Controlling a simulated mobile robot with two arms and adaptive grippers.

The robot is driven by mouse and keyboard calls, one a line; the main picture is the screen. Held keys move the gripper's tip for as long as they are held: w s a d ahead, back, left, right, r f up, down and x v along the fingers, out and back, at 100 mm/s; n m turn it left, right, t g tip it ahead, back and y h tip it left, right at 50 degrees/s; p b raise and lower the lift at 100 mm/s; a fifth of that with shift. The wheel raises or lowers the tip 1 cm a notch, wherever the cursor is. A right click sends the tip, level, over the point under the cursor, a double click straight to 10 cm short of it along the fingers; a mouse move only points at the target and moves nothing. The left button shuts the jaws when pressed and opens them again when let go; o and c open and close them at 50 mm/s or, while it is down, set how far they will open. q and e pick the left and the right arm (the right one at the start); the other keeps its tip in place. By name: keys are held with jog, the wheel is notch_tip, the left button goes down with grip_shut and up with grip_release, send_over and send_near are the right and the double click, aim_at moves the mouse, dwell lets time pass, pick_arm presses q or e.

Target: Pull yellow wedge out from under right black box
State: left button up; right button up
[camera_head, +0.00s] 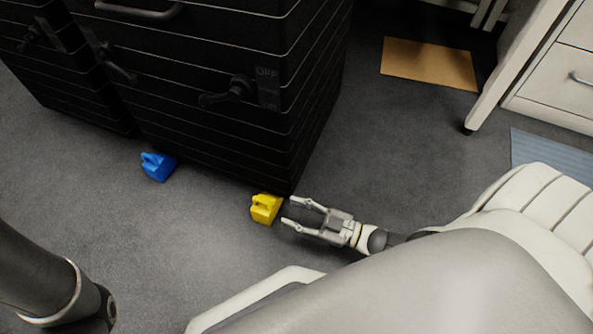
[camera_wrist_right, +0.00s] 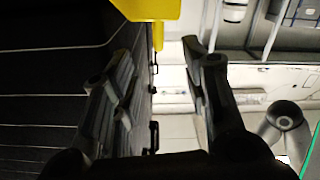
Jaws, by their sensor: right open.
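The yellow wedge (camera_head: 265,208) sits on the floor at the near bottom corner of the right black box (camera_head: 235,95), partly against its lower edge. My right gripper (camera_head: 288,211) is open and empty, just to the right of the wedge, with its fingers pointing at it. In the right wrist view, the wedge (camera_wrist_right: 150,8) shows at the top, beyond the two spread fingers (camera_wrist_right: 150,70), and the box's dark ribbed side (camera_wrist_right: 50,60) fills the left. My left gripper is not in view; part of my left arm shows at the lower left.
A blue wedge (camera_head: 157,166) sits at the box's front edge, farther left. Another black box (camera_head: 60,85) stands at the left. A brown mat (camera_head: 429,63), a white drawer cabinet (camera_head: 560,70) and a blue mat (camera_head: 548,150) are at the right. The floor in front is clear.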

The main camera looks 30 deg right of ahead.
aim_at(267, 203)
jog(key=b+x, duration=0.5)
jog(key=x, duration=0.4)
jog(key=shift+w+a+f, duration=0.15)
jog(key=shift+w, duration=0.2)
jog(key=shift+w+a, duration=0.3)
jog(key=shift+w, duration=0.1)
grip_shut()
